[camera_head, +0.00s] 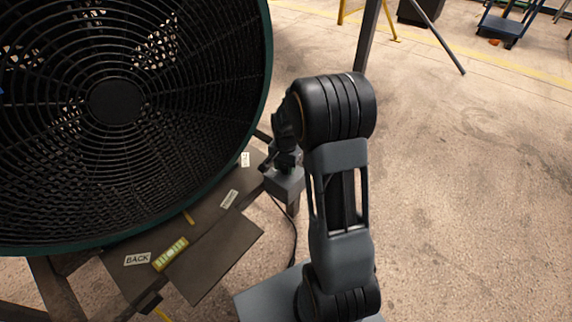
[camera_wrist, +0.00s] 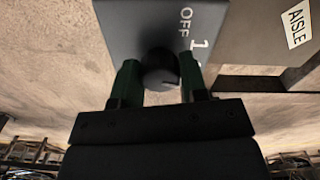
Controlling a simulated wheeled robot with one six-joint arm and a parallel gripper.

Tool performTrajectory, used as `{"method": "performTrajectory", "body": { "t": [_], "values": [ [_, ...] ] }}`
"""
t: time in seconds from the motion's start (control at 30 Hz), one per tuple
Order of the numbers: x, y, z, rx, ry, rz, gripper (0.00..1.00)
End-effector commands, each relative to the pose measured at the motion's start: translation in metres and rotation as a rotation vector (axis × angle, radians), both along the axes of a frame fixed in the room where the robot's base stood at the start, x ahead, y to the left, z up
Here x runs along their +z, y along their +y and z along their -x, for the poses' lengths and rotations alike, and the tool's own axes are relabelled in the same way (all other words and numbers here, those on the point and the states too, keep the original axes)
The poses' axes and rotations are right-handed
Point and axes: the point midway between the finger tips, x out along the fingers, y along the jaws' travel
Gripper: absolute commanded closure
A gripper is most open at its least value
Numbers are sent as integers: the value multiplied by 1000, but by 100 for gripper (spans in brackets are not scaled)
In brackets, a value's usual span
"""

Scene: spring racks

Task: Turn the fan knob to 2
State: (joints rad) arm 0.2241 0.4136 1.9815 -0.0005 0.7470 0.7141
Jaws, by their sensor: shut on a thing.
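The large black fan (camera_head: 115,100) with a dark green rim fills the left of the head view. Its grey control box (camera_head: 285,184) sits to the lower right of it. In the wrist view the box's panel (camera_wrist: 140,22) bears the marks OFF and 1, and a further mark is mostly hidden by a finger. The dark round knob (camera_wrist: 158,74) lies between the two green fingers of my gripper (camera_wrist: 159,60), which is shut on it. The knob's pointer cannot be made out. In the head view my gripper (camera_head: 284,160) is at the box and the knob is hidden.
A brown board (camera_head: 215,257) beside the fan carries a BACK label (camera_head: 137,259) and a yellow-green level (camera_head: 170,254). An AISLE label (camera_wrist: 297,24) shows in the wrist view. A cable hangs below the box. The floor to the right is open.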

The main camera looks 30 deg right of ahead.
Motion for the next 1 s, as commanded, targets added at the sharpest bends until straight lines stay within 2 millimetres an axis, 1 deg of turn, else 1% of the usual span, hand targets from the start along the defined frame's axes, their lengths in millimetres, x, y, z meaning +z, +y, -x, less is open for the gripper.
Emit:
{"method": "performTrajectory", "body": {
  "t": [0.57,0.6,0.87,1.0],
  "values": [
    [1,1,-1,-30,-4,-1,84],
    [1,1,-1,-30,-4,-1,59],
    [0,0,-1,-31,-2,0,35],
    [0,0,0,-31,-1,0,35]
  ]
}}
